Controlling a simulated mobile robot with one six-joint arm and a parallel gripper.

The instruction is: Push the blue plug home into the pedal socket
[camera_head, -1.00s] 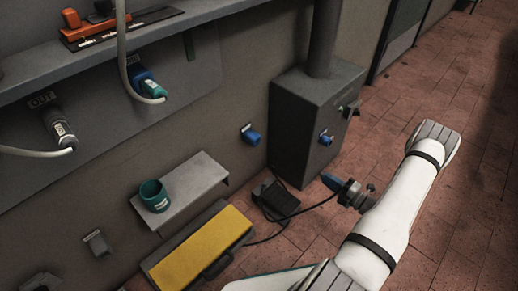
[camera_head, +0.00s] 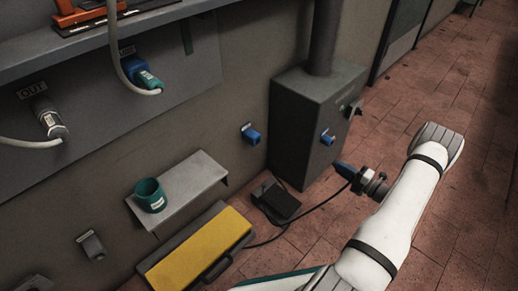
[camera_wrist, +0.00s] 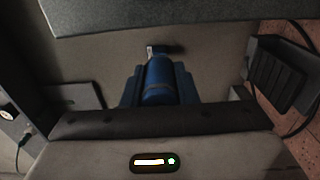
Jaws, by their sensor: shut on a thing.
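My gripper (camera_head: 357,176) is shut on the blue plug (camera_head: 345,170), in front of the grey floor-standing box and apart from it. A black cable runs from the plug towards the black pedal (camera_head: 280,200) on the floor. A blue socket (camera_head: 327,137) sits on the box front, up and left of the plug. Another blue socket (camera_head: 250,134) is on the wall left of the box. I cannot tell from labels which one is the pedal socket.
The grey box (camera_head: 295,140) has a pipe on top and another fitting on its right side. A small shelf (camera_head: 200,182) holds a teal cup (camera_head: 150,195). A yellow-topped case (camera_head: 200,250) lies below. Tiled floor right of the box is clear.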

